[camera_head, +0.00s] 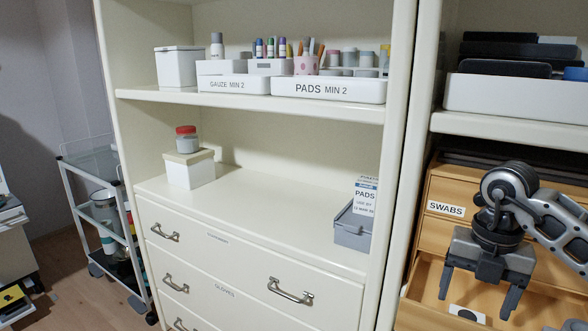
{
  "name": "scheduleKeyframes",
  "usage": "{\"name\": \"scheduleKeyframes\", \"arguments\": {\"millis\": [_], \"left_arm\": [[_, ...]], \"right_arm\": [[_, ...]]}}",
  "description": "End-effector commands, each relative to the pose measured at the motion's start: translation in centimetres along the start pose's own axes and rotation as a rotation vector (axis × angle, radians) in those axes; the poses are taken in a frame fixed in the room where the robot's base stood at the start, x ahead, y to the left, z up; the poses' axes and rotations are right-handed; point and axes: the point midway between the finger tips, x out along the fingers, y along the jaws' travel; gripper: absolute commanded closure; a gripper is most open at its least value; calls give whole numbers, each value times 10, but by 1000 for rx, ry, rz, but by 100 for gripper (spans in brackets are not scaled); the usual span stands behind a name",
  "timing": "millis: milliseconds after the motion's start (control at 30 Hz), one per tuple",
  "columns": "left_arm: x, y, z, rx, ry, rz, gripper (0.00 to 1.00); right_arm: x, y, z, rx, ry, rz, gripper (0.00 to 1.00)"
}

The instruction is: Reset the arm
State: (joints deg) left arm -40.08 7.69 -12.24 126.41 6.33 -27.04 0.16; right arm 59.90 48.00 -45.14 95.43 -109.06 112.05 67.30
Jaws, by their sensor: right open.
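My right arm comes in from the right edge, in front of the wooden drawer unit. My right gripper (476,302) points down with its two fingers apart, and nothing shows between them. It hangs over a wooden drawer (425,277) that looks pulled out, below a drawer front with the SWABS label (445,209). My left gripper is not in view.
A cream cabinet (400,150) stands left of the gripper. Its shelves hold labelled white bins (328,90), a white box with a red-lidded jar (187,140) and a grey bin (352,232). A white tray (515,98) sits above my arm. A trolley (90,160) stands far left.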

Motion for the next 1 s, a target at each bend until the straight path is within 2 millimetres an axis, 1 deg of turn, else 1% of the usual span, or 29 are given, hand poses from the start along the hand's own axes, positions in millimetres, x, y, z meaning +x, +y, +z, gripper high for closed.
{"name": "scheduleKeyframes", "arguments": {"millis": [33,200,467,500,533,700,800,867,1000], "left_arm": [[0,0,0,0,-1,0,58],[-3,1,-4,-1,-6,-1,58],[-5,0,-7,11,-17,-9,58],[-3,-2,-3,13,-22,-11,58],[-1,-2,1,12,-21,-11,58],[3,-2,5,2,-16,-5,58],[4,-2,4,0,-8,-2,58],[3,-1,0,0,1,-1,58],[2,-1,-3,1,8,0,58]], "right_arm": [[-12,1,1,-1,-3,3,23],[-45,0,1,0,-4,0,23],[-82,0,1,1,-3,0,23],[-78,0,0,0,2,-2,23],[-68,0,-1,-1,6,-4,23],[-43,0,-1,-1,5,-2,23],[-26,0,-1,-1,5,-2,23],[-17,0,-1,-1,5,-2,23],[10,-1,-1,1,5,-4,23]]}}
